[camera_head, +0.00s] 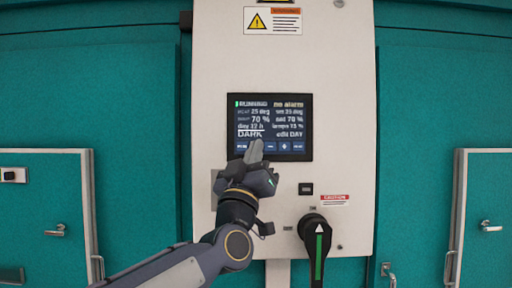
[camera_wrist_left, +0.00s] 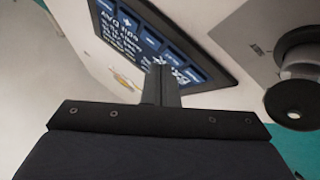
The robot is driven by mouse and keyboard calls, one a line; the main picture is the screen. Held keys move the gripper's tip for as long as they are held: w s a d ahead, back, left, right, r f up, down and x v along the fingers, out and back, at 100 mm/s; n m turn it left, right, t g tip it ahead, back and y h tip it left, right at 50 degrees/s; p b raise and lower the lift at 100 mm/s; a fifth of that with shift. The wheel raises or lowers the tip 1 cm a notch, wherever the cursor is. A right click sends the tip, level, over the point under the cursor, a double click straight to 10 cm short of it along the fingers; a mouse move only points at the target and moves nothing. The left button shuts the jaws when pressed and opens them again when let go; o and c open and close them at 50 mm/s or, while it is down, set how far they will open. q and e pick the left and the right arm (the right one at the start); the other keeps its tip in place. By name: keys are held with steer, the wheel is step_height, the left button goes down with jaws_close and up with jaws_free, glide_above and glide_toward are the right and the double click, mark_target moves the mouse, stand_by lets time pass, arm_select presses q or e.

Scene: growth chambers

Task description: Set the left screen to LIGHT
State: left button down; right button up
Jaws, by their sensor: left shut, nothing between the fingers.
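The screen (camera_head: 293,127) is a dark panel on the white cabinet front. My right gripper is not in view.
Below the screen sit a black rotary handle (camera_head: 315,240) with a green stripe and a small dark switch (camera_head: 306,188). A warning label (camera_head: 272,21) is above. Teal doors with handles stand at both sides.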

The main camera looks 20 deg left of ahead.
arm_select(q)
steer(key=shift+w+a+f, duration=0.1)
steer(key=shift+w+f, duration=0.15)
steer(key=shift+w, duration=0.2)
stand_by(0.7)
steer(key=shift+f, duration=0.1)
steer(key=shift+s+d+f+b, duration=0.2)
steer(key=shift+s+d+b, duration=0.05)
steer(key=shift+s+b, duration=0.2)
steer(key=s, duration=0.1)
steer(key=s+d, duration=0.1)
steer(key=s, duration=0.1)
steer(key=s+b, duration=0.1)
steer(key=shift+s+d+r, duration=0.25)
steer(key=shift+s, duration=0.15)
stand_by(0.6)
